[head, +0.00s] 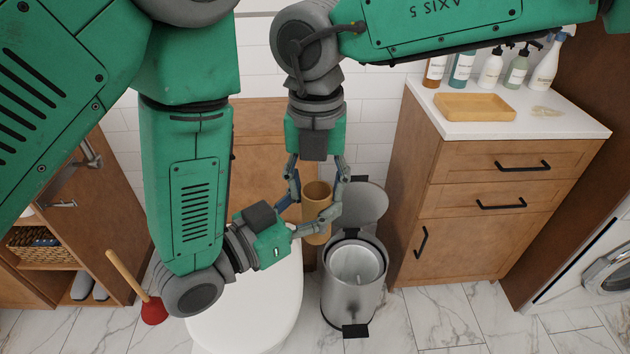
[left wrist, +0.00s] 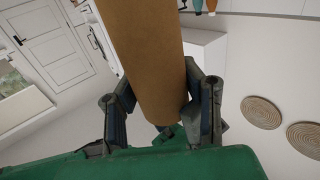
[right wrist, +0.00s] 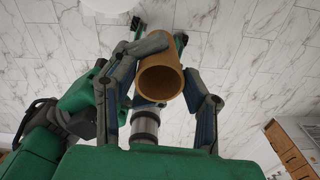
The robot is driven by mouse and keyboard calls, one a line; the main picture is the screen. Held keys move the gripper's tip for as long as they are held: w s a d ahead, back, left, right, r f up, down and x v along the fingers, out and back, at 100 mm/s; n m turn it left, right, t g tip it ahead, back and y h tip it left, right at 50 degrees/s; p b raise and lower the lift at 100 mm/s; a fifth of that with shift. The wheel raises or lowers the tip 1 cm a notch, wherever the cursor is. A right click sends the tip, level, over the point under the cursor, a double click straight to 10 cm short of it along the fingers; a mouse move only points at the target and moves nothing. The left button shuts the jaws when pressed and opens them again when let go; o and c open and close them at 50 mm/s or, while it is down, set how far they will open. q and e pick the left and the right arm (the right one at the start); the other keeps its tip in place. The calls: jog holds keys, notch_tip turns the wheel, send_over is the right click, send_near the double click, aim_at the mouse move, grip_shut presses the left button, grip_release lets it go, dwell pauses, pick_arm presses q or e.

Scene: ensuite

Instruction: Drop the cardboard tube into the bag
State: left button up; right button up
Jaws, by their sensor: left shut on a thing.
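The brown cardboard tube (head: 317,197) is upright in the head view, above and just left of the bin's mouth. My left gripper (head: 322,222) is shut on its lower part. The tube also fills the middle of the left wrist view (left wrist: 150,60), between the left fingers (left wrist: 165,120). My right gripper (head: 317,185) points down from above, with its fingers apart on either side of the tube's top. The right wrist view shows the tube's open end (right wrist: 163,82) between these fingers. The pale bag (head: 352,264) lines the steel bin, below and right of the tube.
The steel bin (head: 350,302) stands on the marble floor with its lid (head: 361,203) raised behind. A white toilet (head: 262,318) is close on its left, a wooden cabinet (head: 480,200) on its right. A red plunger (head: 153,310) is at the lower left.

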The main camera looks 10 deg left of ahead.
pick_arm(q)
jog(key=o, duration=1.2)
jog(key=shift+d, duration=0.1)
